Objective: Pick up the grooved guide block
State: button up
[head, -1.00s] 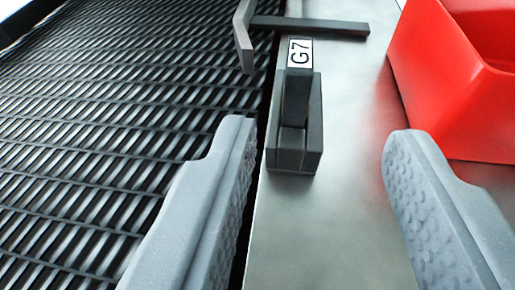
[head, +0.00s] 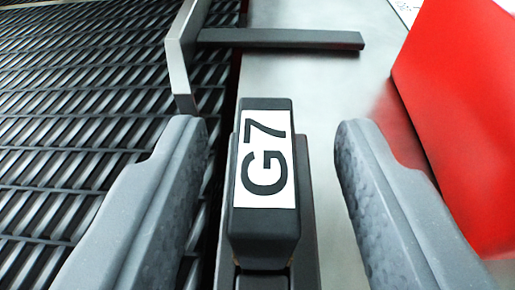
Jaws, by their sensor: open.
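The grooved guide block (head: 268,245) is dark grey, with a white label marked G7 on its top face. It stands on the metal strip beside the mesh belt, in the lower middle of the head view. My gripper (head: 272,130) is open. One grey finger is to the left of the block and the other to its right, with a gap on each side, wider on the right. Neither finger visibly touches the block. The block's groove and lower part are mostly hidden below the labelled top.
The mesh belt (head: 70,130) fills the left side. A dark bar (head: 280,39) with an upright plate (head: 184,55) lies beyond the block at the belt's edge. A red bin (head: 455,110) stands close on the right. Bare metal strip (head: 340,85) lies between block and bin.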

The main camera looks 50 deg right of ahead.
jog(key=x, duration=0.2)
jog(key=shift+w+d+f, duration=0.2)
jog(key=shift+w+d, duration=0.05)
grip_shut()
jog(key=shift+r, duration=0.1)
